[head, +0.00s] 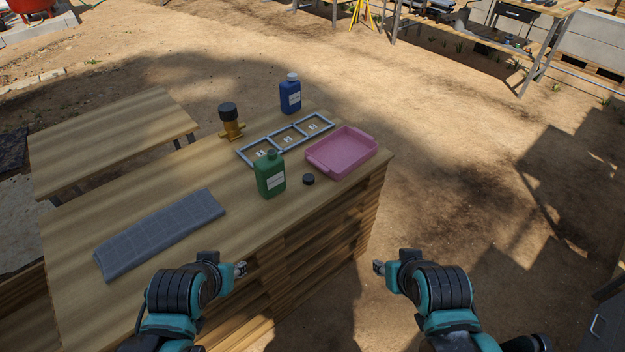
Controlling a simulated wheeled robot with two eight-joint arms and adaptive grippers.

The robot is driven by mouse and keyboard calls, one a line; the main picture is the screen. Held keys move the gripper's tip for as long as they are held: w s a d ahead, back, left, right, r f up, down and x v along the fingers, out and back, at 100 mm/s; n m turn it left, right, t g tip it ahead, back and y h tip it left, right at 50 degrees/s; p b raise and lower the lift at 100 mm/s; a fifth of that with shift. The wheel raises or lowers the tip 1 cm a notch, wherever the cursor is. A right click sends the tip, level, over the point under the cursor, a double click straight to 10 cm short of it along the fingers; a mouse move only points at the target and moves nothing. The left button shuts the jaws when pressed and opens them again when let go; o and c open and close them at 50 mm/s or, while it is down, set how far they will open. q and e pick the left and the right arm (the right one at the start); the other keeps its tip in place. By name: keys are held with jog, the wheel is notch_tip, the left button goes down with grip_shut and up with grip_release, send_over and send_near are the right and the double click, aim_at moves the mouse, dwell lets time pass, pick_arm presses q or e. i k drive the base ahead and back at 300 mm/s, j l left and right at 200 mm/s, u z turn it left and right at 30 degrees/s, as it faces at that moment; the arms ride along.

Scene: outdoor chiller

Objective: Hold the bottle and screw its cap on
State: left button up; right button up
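A green bottle (270,177) with a pale label stands upright on the wooden table. Its neck looks green, with no dark cap on it. A small black cap (308,179) lies on the table just to the right of the bottle. My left gripper (241,268) is at the table's front edge, below and left of the bottle, apart from it. My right gripper (378,267) is off the table's front right side, over the ground. Both are small in view and touch neither bottle nor cap; their finger opening is hard to make out.
A pink tray (313,160) is right of the cap. Behind are a grey frame with numbered compartments (243,157), a blue bottle with a white cap (291,97) and a brass fitting with a black top (230,118). A folded grey cloth (160,235) lies left. The front middle is clear.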

aim_at(268, 169)
jog(key=i+z, duration=0.25)
jog(key=z, duration=0.2)
jog(key=i+z, duration=0.3)
jog(key=z, duration=0.2)
